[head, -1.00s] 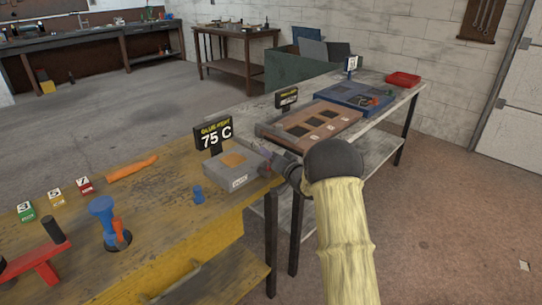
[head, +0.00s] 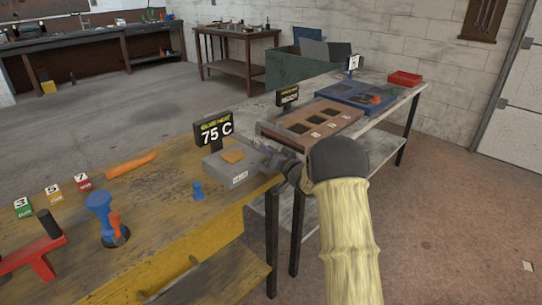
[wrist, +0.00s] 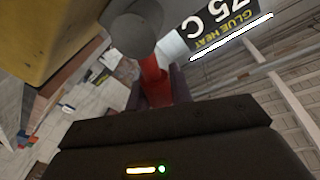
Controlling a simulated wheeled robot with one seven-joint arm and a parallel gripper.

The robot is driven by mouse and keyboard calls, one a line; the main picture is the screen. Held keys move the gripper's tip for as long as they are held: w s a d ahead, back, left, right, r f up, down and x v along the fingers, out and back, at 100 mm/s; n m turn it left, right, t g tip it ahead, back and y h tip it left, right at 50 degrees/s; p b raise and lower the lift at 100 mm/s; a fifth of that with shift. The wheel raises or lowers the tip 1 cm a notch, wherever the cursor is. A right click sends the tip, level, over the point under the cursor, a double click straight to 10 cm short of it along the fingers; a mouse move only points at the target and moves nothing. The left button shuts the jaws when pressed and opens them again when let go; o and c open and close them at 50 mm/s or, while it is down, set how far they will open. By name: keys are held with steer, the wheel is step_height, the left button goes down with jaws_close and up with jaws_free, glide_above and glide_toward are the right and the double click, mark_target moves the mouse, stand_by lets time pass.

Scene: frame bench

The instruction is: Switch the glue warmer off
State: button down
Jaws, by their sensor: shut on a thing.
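The glue warmer (head: 212,164) is a grey box with an orange pad on top, at the right end of the yellow bench. Its black sign (head: 214,130) reads "GLUE HEAT 75 C", and part of it shows in the wrist view (wrist: 222,20). My gripper (head: 272,153) is at the warmer's right side. In the wrist view, my gripper (wrist: 157,90) is shut on a red lever (wrist: 153,72) that meets a grey rounded piece (wrist: 135,28). The lever's far end is hidden between the fingers. In the head view my wrist hides the lever.
Behind my arm, a second table holds a brown panel (head: 310,124), a blue tray (head: 345,98) and a red bin (head: 405,78).

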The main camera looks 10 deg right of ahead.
mark_target(262, 166)
steer(key=a+n+b, duration=0.1)
steer(key=n+b, duration=0.1)
steer(key=s+a+n+y+b, duration=0.1)
steer(key=n+b, duration=0.1)
steer(key=b, duration=0.1)
steer(key=shift+s+r+n+t, duration=0.1)
steer(key=shift+s+n+t, duration=0.1)
steer(key=shift+n+t, duration=0.15)
steer(key=n+b, duration=0.1)
steer(key=a+n+b, duration=0.1)
steer(key=n+b, duration=0.1)
steer(key=shift+s+y, duration=0.4)
steer(key=n+b, duration=0.1)
steer(key=a+n+b, duration=0.1)
steer(key=n+b, duration=0.1)
steer(key=s+n+y+b, duration=0.1)
steer(key=b, duration=0.1)
steer(key=shift+s+a+f, duration=0.1)
steer(key=shift+a+f, duration=0.15)
steer(key=shift+a, duration=0.1)
steer(key=n+b, duration=0.2)
steer(key=a+n+y+b, duration=0.1)
steer(key=shift+s+f+n, duration=0.2)
steer(key=shift+s+n, duration=0.15)
steer(key=c, duration=1.3)
jaws_free()
steer(key=shift+o, duration=0.2)
steer(key=shift+s, duration=0.15)
